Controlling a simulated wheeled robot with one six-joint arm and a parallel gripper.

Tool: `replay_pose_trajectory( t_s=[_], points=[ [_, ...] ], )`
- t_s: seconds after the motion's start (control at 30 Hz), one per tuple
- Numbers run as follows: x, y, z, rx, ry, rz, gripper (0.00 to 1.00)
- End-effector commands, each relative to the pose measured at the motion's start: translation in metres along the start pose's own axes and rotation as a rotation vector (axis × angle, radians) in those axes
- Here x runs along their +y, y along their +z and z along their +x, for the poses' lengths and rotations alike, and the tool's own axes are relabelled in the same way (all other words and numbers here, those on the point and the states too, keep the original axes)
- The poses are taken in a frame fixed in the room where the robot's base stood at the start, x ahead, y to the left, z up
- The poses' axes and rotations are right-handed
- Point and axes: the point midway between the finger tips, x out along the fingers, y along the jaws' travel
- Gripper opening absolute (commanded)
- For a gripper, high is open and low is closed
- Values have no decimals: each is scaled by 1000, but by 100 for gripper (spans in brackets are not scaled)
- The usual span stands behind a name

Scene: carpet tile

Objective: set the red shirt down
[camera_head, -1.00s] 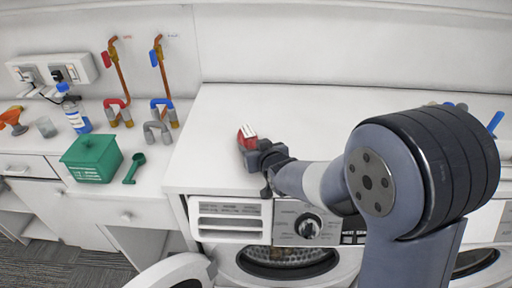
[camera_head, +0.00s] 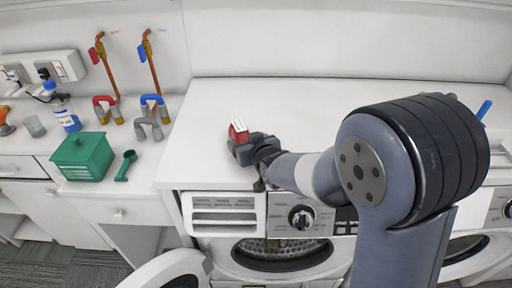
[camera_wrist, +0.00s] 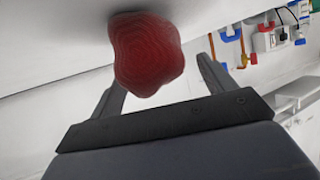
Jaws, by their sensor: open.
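The red shirt (camera_head: 238,133) is a small crumpled red bundle with a pale patch, on the white top of the washing machines near its left side. It also shows in the wrist view (camera_wrist: 147,50), where a dark shadow lies where it meets the white surface. My gripper (camera_head: 246,146) is right at the shirt, low over the top. In the wrist view its two fingers (camera_wrist: 162,76) stand apart, one on each side of the shirt, with gaps showing. The shirt's underside is hidden.
A white washing machine (camera_head: 225,215) stands below with its round door (camera_head: 170,272) swung open. To the left, a counter holds a green box (camera_head: 82,157), a green scoop (camera_head: 126,165), grey pipe fittings (camera_head: 148,124) and a bottle (camera_head: 66,113). The white top behind the shirt is clear.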

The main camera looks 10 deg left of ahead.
Motion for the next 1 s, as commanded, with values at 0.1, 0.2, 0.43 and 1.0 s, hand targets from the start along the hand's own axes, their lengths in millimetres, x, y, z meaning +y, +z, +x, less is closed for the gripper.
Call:
replay_pose_trajectory(
  t_s=[0.1,0.2,0.43,1.0],
  points=[
    [0,0,-14,3,0,0,78],
    [0,1,-29,3,0,-1,78],
    [0,0,-64,4,0,-1,78],
    [0,0,-117,1,0,0,78]
  ],
)
